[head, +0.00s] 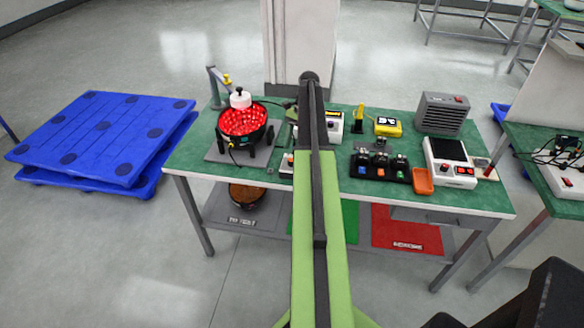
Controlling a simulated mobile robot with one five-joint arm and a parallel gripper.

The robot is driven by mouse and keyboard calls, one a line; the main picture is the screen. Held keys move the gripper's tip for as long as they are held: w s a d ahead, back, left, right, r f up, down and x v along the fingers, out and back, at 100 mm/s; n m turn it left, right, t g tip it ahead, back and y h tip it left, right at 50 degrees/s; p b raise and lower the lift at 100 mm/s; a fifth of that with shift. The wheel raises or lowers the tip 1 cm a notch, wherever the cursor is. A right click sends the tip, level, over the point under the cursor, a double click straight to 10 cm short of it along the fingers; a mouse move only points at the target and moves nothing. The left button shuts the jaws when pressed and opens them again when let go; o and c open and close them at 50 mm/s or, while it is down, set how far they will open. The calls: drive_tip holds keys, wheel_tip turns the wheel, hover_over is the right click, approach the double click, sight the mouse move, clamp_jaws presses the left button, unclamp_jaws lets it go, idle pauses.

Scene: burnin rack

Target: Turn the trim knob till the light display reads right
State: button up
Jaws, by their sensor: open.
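A white box (334,123) with a small lit display along its top stands at the back middle of the table, just right of my arm. My arm covers its left part. A yellow meter (387,126) with a pale screen stands to its right. I cannot make out which part is the trim knob, nor any reading; the details are too small. My arm runs up the middle of the view over the table. My gripper cannot be made out; the arm's end hides whatever is there.
The green table (300,193) also holds a round black fixture (241,139) with red lights and a white-topped part, a grey heater-like box (442,112), a black tray (380,171) of small parts, an orange dish (422,181) and a white unit (450,178). Blue pallets (95,135) lie left.

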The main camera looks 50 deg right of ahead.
sight(291, 160)
drive_tip(key=b+x, duration=0.3)
drive_tip(key=x, duration=0.2)
drive_tip(key=shift+r, duration=0.1)
drive_tip(key=shift+d, duration=0.1)
clamp_jaws()
